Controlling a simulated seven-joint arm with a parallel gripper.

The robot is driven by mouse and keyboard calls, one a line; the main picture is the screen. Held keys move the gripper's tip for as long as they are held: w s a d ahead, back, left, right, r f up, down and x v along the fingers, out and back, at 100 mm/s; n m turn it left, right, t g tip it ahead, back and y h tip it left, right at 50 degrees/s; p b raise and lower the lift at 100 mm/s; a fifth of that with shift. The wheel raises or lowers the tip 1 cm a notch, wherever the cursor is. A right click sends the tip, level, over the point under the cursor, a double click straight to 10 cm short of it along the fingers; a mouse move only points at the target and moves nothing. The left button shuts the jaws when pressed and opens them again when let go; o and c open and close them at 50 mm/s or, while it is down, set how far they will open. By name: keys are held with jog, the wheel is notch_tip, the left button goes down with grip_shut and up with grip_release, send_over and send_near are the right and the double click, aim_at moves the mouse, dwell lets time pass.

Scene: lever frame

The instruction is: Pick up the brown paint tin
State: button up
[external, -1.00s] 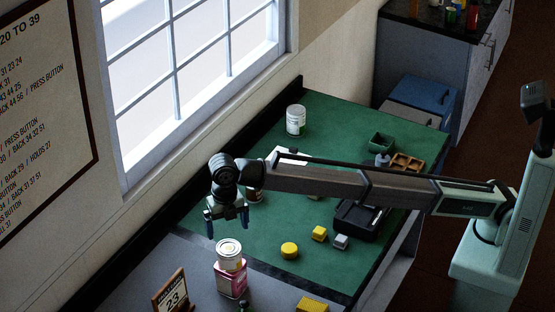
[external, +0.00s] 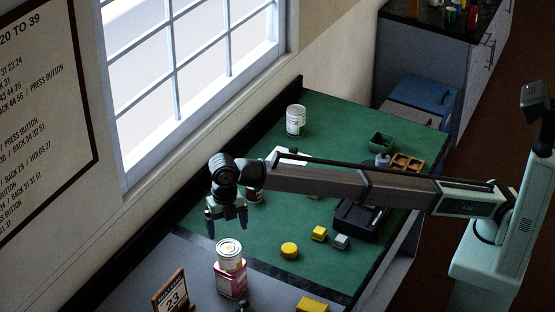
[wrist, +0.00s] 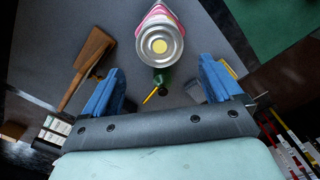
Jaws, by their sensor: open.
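A small tin with a brownish side (external: 254,195) stands on the green mat, partly hidden behind my arm; it may be the brown paint tin, but its colour is hard to tell. Another tin (external: 229,254), pale with a yellow spot on its lid, stands on a pink and white box (external: 231,282). Its round silver lid shows at the top of the wrist view (wrist: 160,42). My gripper (external: 227,222) points down, open and empty, above and slightly behind the tin on the box. Its blue fingers are spread apart in the wrist view (wrist: 160,70).
A white tin (external: 296,119) stands at the back of the green mat. A wooden calendar stand (external: 171,293) is at front left.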

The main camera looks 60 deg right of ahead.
jog(key=w+d+f+m, duration=0.1)
jog(key=w+d+m, duration=0.1)
jog(key=w+d, duration=0.9)
jog(key=m, duration=0.3)
send_over(252, 195)
jog(key=w+a, duration=0.1)
jog(key=w, duration=0.2)
notch_tip(252, 195, down, 6)
jog(key=d+f+m, duration=0.1)
jog(key=f, duration=0.2)
jog(key=s+d+f+m, duration=0.1)
jog(key=d+f, duration=0.1)
jog(key=f, duration=0.2)
jog(key=s+d+f, duration=0.1)
jog(key=f, duration=0.2)
jog(key=shift+s+d+f+m, duration=0.2)
jog(key=shift+d+f+m, duration=0.05)
jog(key=shift+f+m, duration=0.15)
jog(key=shift+w+a+f, duration=0.1)
jog(key=shift+a+f, duration=0.1)
jog(key=shift+f, duration=1.15)
jog(key=shift+w+a+f, duration=0.1)
jog(key=shift+a+f, duration=0.05)
jog(key=shift+f, duration=1.2)
